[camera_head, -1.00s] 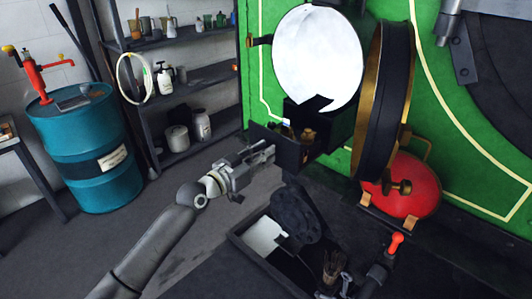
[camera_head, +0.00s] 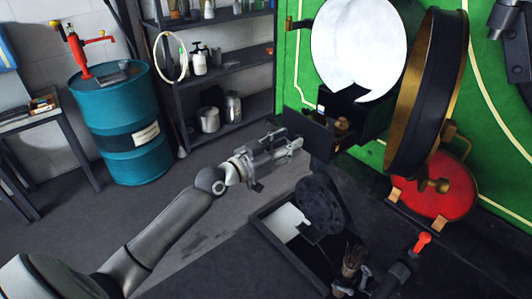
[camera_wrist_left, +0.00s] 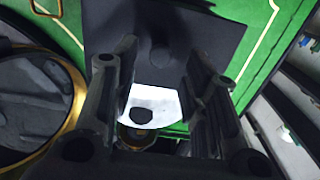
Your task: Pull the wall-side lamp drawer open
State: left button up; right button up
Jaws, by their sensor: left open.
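The black lamp drawer (camera_head: 308,137) stands out from beneath the lamp's white round reflector (camera_head: 350,40), with brass parts (camera_head: 342,124) inside. My left gripper (camera_head: 297,146) is just in front of the drawer's front plate, open, with nothing seen between its fingers. Whether it touches the plate I cannot tell. In the left wrist view the two fingers (camera_wrist_left: 165,85) stand apart, with a dark plate (camera_wrist_left: 190,35), a white surface and a brass piece (camera_wrist_left: 136,136) beyond them.
The lamp's round brass-edged door (camera_head: 430,95) hangs open on the right, above a red round tank (camera_head: 435,190). Below lies an open dark box (camera_head: 268,222) with a brush (camera_head: 352,262). A blue drum (camera_head: 118,135) and shelves stand left. The floor between is clear.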

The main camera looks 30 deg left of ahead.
pick_arm(q)
jog(key=v, duration=0.9)
jog(key=shift+r, duration=0.15)
